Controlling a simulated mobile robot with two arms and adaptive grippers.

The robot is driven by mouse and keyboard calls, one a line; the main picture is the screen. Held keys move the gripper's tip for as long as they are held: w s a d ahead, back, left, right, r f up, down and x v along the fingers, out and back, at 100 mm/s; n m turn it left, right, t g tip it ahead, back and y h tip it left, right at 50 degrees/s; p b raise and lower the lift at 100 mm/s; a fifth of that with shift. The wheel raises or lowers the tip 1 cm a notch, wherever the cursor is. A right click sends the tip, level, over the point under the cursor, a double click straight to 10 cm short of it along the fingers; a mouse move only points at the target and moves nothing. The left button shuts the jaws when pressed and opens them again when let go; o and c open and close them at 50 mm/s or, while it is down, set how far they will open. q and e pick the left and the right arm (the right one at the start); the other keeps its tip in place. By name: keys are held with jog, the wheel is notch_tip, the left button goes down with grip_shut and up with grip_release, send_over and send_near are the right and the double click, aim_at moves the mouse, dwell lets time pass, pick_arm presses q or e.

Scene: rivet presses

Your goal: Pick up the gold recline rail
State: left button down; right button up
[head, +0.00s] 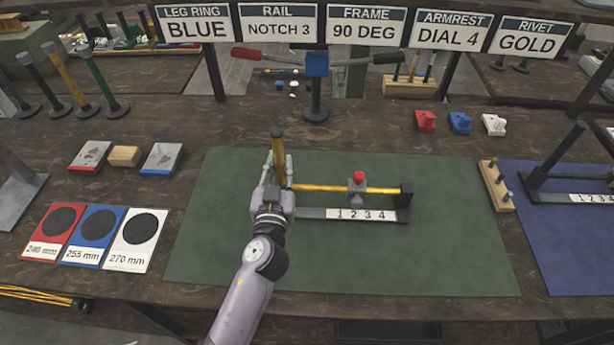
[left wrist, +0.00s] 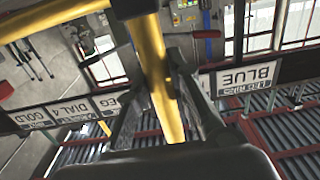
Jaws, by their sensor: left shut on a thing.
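My left gripper (head: 277,165) is shut on an upright gold post (head: 279,148) with a dark top, at the left end of the fixture on the green mat. The gold post also runs between the fingers in the left wrist view (left wrist: 162,75). A level gold rail (head: 325,188) runs right from near the post to a black end block (head: 406,195). A grey slider (head: 356,188) with a red knob sits on the rail. The black base (head: 315,213) below carries a strip marked 1 to 4. The fingers hide where post and rail meet. My right gripper is out of view.
The green mat (head: 430,260) is clear in front and right of the fixture. A second fixture (head: 560,185) stands on the blue mat (head: 560,250). A press with red and black handles (head: 317,65) stands behind. Coloured pads (head: 98,235) lie left.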

aim_at(276, 140)
pick_arm(q)
notch_tip(276, 140, up, 9)
jog(key=shift+f, duration=0.1)
notch_tip(276, 140, down, 8)
jog(key=shift+f, duration=0.1)
dwell(0.5)
jog(key=shift+f, duration=0.3)
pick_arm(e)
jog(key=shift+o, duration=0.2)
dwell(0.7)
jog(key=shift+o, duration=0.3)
